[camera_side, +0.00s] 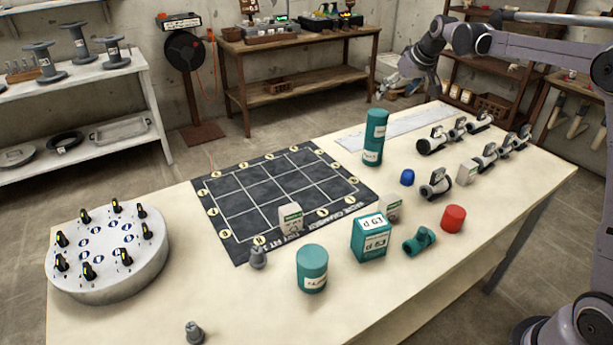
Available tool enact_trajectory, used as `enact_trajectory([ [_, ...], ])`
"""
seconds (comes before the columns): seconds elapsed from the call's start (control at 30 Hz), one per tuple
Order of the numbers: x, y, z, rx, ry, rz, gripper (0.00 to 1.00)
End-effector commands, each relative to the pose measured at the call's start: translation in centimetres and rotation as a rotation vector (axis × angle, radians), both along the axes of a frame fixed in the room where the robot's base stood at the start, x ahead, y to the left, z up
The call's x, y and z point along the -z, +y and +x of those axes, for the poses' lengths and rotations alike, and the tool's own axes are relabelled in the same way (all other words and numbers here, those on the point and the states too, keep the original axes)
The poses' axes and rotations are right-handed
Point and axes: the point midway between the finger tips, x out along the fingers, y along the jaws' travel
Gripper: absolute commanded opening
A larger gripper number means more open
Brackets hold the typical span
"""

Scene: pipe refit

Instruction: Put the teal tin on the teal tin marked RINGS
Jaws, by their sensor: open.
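A tall teal column (373,150) stands upright near the back middle of the table. It looks like two teal tins, one on top of the other, each with a white label; the upper tin (377,118) appears roughly in line with the lower. Another teal tin (311,261) stands alone upright at the front, with a white label. The labels are too small to read, so I cannot tell which is marked RINGS. My gripper (388,90) is open and empty, raised behind and to the right of the column, apart from it.
Several dark-and-white fittings (436,185) line the right. A gridded black mat (228,222) and round grey stand (105,285) are left.

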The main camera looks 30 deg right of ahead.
Motion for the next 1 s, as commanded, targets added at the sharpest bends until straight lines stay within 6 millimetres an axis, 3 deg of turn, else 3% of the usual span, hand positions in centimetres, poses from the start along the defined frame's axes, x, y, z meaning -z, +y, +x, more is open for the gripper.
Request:
enact_trajectory([
  [0.17, -1.6, 3.6, -3.2, -0.019, -0.004, -0.001, 0.84],
  [0.47, -2.6, 11.0, -12.4, -0.06, -0.015, -0.003, 0.84],
  [0.67, -1.2, 14.9, -19.2, -0.088, -0.025, -0.005, 0.84],
  [0.8, 0.8, 17.0, -23.9, -0.107, -0.031, -0.006, 0.84],
  [1.0, 4.3, 19.0, -29.4, -0.131, -0.041, -0.004, 0.84],
])
